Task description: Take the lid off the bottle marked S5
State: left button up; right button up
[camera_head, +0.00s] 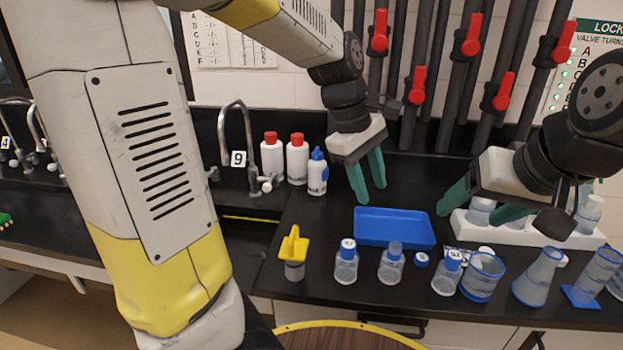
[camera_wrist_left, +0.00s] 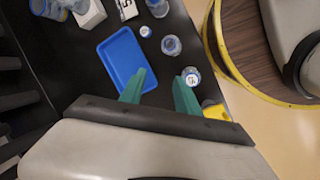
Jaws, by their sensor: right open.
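Small clear bottles stand along the front of the black counter. The left one (camera_head: 346,266) has a blue-and-white lid on, with a mark too small to read surely. The middle bottle (camera_head: 391,268) has a blue neck and seems lidless; a loose lid (camera_head: 421,260) lies beside it. The bottle marked S2 (camera_head: 446,277) is lidded. In the left wrist view a marked lid (camera_wrist_left: 192,76) shows just beyond my fingers. I cannot tell which bottle is S5. My left gripper (camera_head: 369,190) is open and empty above the counter, behind the bottles. My right gripper (camera_head: 468,222) is open and empty.
A blue tray (camera_head: 394,214) lies behind the bottles. A yellow-topped container (camera_head: 294,255) stands left of them. A beaker (camera_head: 482,275) and flask (camera_head: 537,277) stand right. A white rack (camera_head: 588,240) sits behind these. A sink tap (camera_head: 240,135) and red-capped bottles (camera_head: 297,160) are at the back.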

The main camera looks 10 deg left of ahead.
pick_arm(q)
jog(key=s+a+r+m+t+y, duration=0.1)
jog(key=s+a+r+m+t, duration=0.3)
jog(key=s+a+m, duration=0.7)
jog(key=shift+a+t, duration=0.55)
jog(key=shift+t, duration=0.05)
